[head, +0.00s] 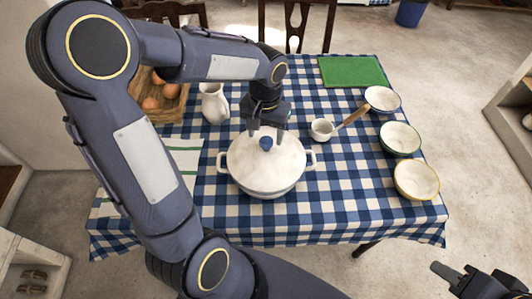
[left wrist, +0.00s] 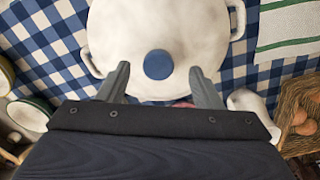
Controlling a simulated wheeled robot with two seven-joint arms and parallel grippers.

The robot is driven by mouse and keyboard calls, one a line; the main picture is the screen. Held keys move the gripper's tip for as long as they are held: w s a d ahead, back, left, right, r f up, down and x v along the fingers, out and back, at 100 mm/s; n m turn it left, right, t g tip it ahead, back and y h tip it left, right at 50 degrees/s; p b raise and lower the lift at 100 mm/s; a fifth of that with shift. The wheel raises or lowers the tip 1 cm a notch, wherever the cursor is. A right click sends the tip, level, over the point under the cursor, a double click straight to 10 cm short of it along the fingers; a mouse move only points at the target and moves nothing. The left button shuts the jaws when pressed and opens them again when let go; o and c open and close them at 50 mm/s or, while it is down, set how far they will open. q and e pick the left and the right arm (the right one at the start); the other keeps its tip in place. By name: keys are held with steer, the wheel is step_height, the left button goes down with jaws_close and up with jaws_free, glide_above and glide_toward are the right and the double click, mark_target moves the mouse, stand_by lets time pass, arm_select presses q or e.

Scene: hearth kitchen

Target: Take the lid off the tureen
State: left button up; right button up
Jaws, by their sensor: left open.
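The tureen (head: 268,190) is white with two side handles and stands on the checked tablecloth. Its white lid (head: 245,160) with a blue knob (head: 266,143) sits on it. In the left wrist view, the lid (left wrist: 200,35) fills the upper middle and the knob (left wrist: 158,64) shows between the finger lines. My left gripper (head: 266,134) is open above the lid at the knob, with its fingers (left wrist: 160,80) on either side of it and apart from it. My right gripper (head: 450,275) is at the lower right, away from the table; its jaw state is unclear.
A white jug (head: 214,103) and a basket of eggs (head: 168,105) stand to the left. A small saucepan (head: 321,130) is right of the tureen. Several bowls (head: 400,138) line the right edge, and a green board (head: 352,71) lies at the back. A striped towel (head: 186,158) lies left.

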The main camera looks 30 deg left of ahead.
mark_target(266, 140)
arm_select(q)
step_height(266, 140, down, 4)
steer(key=shift+w+f, duration=0.15)
steer(key=shift+c, duration=0.5)
jaws_close()
